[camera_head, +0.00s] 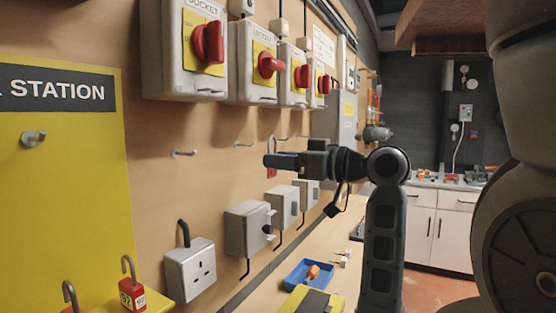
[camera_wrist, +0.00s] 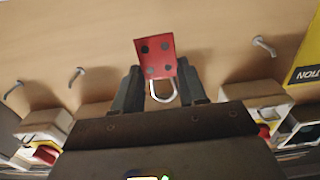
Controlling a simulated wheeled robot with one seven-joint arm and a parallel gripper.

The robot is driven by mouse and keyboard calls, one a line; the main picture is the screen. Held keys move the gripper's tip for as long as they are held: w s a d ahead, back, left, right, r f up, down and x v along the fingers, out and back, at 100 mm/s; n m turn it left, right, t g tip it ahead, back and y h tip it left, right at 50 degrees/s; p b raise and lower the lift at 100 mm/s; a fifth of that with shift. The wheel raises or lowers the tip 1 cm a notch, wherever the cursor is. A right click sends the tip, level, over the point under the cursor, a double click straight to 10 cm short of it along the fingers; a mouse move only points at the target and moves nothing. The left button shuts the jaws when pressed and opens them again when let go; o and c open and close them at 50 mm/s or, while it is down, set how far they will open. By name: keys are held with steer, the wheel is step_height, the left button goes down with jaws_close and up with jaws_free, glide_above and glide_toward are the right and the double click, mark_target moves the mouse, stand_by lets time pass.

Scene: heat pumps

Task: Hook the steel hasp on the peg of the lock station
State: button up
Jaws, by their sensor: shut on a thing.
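The steel hasp (camera_wrist: 155,57) has a red body with several dark holes and a steel loop. My gripper (camera_wrist: 160,80) is shut on it at the loop, with the red body sticking out past the fingers in the wrist view. A corner of the station (camera_wrist: 307,62) shows at the right of the wrist view.
Switch boxes with red handles (camera_head: 208,43) are above; grey sockets (camera_head: 190,270) are below. Red padlocks (camera_head: 131,294) stand at the station's foot. A blue tray (camera_head: 300,278) is on the bench.

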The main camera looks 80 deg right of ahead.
steer(key=shift+v, duration=1)
stand_by(0.9)
